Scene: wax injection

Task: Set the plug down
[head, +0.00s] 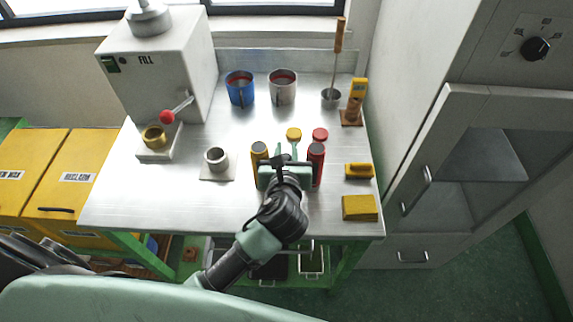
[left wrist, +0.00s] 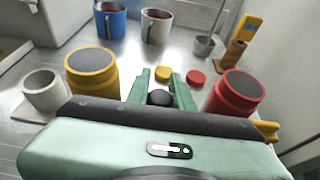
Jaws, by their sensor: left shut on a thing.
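My left gripper (head: 286,152) is over the front middle of the steel table, between a yellow cylinder (head: 259,152) and a red cylinder (head: 316,160). In the left wrist view its two green fingers (left wrist: 161,84) are on either side of a dark rounded piece, which I take for the plug (left wrist: 160,97). The gripper is shut on it. The plug's lower part is hidden, so I cannot tell whether it touches the table. A yellow disc (head: 293,134) and a red disc (head: 320,134) lie just beyond the fingers. My right gripper is not in view.
A grey cup (head: 216,158) stands on a plate to the left. Blue (head: 240,88) and steel (head: 283,86) mugs stand at the back. A yellow block (head: 360,208) and a yellow-handled tool (head: 359,171) lie to the right. The wax machine (head: 160,75) fills the back left.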

